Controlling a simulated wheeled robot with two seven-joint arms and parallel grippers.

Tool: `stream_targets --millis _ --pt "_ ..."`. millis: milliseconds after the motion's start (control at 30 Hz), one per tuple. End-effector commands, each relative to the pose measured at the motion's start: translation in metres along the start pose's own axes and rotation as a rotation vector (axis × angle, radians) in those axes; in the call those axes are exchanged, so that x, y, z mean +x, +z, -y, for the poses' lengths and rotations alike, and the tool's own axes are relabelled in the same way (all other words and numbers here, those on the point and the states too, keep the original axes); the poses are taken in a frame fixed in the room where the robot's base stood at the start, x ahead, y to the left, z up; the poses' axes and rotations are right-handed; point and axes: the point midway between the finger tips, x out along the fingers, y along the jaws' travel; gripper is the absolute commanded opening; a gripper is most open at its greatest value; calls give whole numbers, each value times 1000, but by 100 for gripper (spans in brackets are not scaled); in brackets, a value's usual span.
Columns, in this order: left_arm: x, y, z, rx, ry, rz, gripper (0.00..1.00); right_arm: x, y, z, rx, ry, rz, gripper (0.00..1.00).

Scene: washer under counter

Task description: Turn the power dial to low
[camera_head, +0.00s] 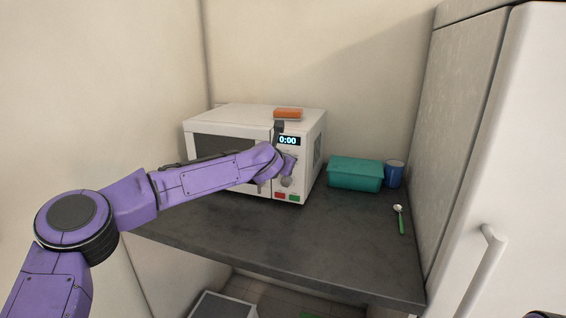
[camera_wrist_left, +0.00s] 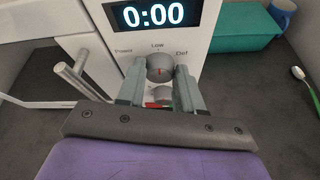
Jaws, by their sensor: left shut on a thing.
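The white microwave (camera_head: 313,150) stands on the dark counter with its display reading 0:00. In the left wrist view, the grey power dial (camera_wrist_left: 159,66) sits below the display, with the labels Power, Low and Def around its top. My left gripper (camera_wrist_left: 160,74) is shut on the power dial, one finger on each side. In the head view my left gripper (camera_head: 289,163) covers the upper dial area.
A lower dial (camera_head: 287,181) and red and green buttons (camera_head: 294,198) are under the power dial. A door handle (camera_wrist_left: 82,78) is left of my gripper. An orange item (camera_head: 288,113) lies on top. A teal box (camera_head: 355,175), blue cup (camera_head: 395,173) and spoon (camera_head: 401,220) are right.

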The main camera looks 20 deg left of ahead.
Motion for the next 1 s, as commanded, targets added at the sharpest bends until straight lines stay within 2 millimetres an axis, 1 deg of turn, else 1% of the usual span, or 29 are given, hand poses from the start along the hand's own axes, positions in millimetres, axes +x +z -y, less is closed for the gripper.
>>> stream_targets --millis 33,300,733,767,800,833,1000 --pt "1 -4 0 -16 -7 -5 5 1 0 0 0 0 0 43" --pt "1 -4 0 -68 -29 -2 5 2 1 0 0 0 0 43" --pt "1 -4 1 -74 -32 -3 5 2 1 0 0 0 0 43" --pt "1 -4 1 -74 -32 -3 45 2 1 0 0 0 0 43" --pt "1 -4 1 -74 -32 -3 58 2 1 0 0 0 0 43" --pt "1 -4 1 -74 -32 -3 61 2 1 0 0 0 0 43" --pt "1 -2 0 -73 -31 0 61 2 1 0 0 0 0 43"
